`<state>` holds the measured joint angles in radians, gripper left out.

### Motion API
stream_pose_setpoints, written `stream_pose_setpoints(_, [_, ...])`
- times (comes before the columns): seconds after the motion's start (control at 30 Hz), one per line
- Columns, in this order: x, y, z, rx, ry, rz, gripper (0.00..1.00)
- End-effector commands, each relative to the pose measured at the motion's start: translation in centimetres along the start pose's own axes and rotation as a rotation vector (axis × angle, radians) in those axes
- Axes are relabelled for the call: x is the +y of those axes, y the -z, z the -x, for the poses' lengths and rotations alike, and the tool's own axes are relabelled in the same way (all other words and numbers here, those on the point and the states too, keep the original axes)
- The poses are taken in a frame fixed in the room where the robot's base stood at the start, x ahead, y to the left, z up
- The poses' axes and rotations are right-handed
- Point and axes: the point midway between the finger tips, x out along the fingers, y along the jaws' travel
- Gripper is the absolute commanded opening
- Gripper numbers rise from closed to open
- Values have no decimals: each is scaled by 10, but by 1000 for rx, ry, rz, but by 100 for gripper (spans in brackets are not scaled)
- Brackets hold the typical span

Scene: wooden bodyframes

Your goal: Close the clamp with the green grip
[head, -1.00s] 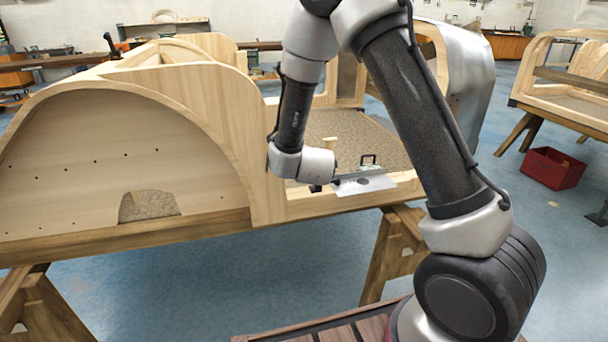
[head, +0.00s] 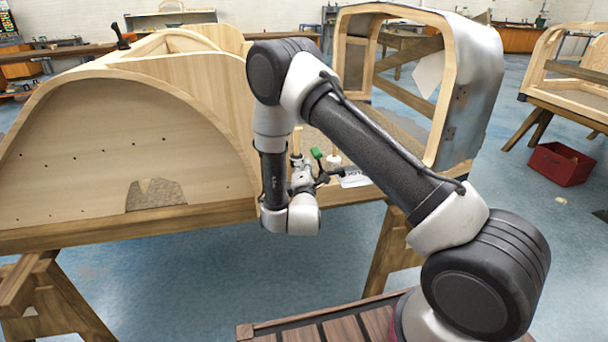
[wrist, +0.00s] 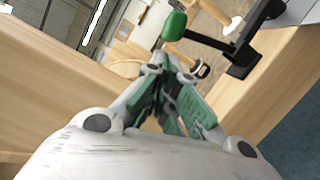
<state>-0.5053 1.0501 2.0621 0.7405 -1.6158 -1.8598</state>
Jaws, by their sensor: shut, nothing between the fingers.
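The green grip (head: 316,152) stands up on the clamp's lever by the edge of the wooden frame in the head view. In the wrist view the green grip (wrist: 174,25) is just beyond my fingertips, with the lever running right to the black clamp body (wrist: 240,60). The lever looks raised away from the frame edge. My gripper (head: 298,164) is left of the grip in the head view. In the wrist view my gripper (wrist: 163,66) is shut and empty, its tips close below the green grip. Whether they touch it I cannot tell.
A white sheet (head: 355,179) lies on the frame's floor right of the clamp. A pale upright piece (head: 297,140) stands behind my gripper. The arched wooden panel (head: 95,155) rises at left, and a metal-skinned frame (head: 468,95) at right.

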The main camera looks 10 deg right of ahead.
Motion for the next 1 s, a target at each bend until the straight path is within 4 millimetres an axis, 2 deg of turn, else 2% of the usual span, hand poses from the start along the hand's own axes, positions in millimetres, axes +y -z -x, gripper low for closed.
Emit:
stream_pose_setpoints(0.1, [0,-1,-17,-1,0,-2,0])
stream_pose_setpoints(0.3, [0,0,-31,0,0,0,0])
stream_pose_setpoints(0.63, [0,0,-32,1,1,0,0])
stream_pose_setpoints(0.83, [3,-18,-36,-2,1,0,0])
stream_pose_setpoints(1.0, [4,-20,-37,-5,-1,-1,0])
